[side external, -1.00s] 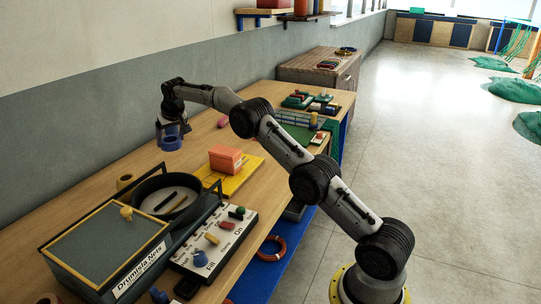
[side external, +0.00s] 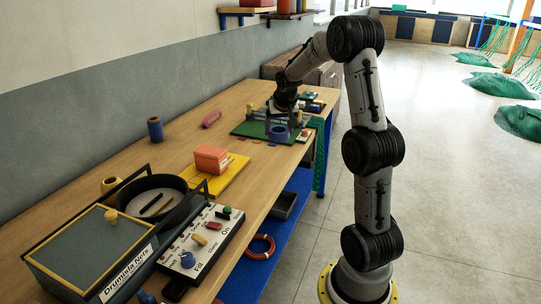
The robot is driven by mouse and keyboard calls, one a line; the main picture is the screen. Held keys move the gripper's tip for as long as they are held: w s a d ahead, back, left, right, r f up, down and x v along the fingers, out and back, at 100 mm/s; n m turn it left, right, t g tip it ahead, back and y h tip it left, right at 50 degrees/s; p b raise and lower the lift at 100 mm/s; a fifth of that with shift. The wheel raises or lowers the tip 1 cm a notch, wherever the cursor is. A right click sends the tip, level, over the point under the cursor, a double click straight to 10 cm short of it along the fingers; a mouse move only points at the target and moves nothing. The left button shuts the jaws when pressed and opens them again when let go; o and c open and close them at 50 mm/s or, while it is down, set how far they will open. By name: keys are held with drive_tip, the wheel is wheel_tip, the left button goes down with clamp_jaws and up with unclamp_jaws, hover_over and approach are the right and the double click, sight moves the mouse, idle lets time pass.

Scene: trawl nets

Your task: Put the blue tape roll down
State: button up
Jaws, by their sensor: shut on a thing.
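The blue tape roll (side external: 278,134) is at the far part of the bench, over the green mat (side external: 247,129). My gripper (side external: 279,122) points down and is shut on the roll from above. The roll is low, close to the mat's surface; I cannot tell whether it touches it. My fingertips are small and partly lost against the dark gripper body.
A blue spool (side external: 155,130) stands near the wall, with a pink object (side external: 211,118) beyond it. An orange box (side external: 210,159) sits on a yellow board (side external: 228,178). A black round pan (side external: 152,192) and a switch panel (side external: 200,240) are nearer. Small items crowd the mat's far side.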

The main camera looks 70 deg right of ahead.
drive_tip(key=w+d+f, duration=0.2)
drive_tip(key=d+f, duration=0.1)
drive_tip(key=w+d+f, duration=0.2)
drive_tip(key=d+f, duration=0.1)
drive_tip(key=w+d+f, duration=0.2)
drive_tip(key=d+f, duration=0.1)
drive_tip(key=shift+w+d, duration=0.3)
drive_tip(key=shift+d, duration=0.05)
drive_tip(key=shift+w+d+f, duration=0.3)
drive_tip(key=shift+d+f, duration=0.05)
drive_tip(key=shift+f, duration=1.75)
drive_tip(key=shift+f, duration=0.1)
drive_tip(key=o, duration=1.2)
drive_tip(key=shift+c, duration=0.2)
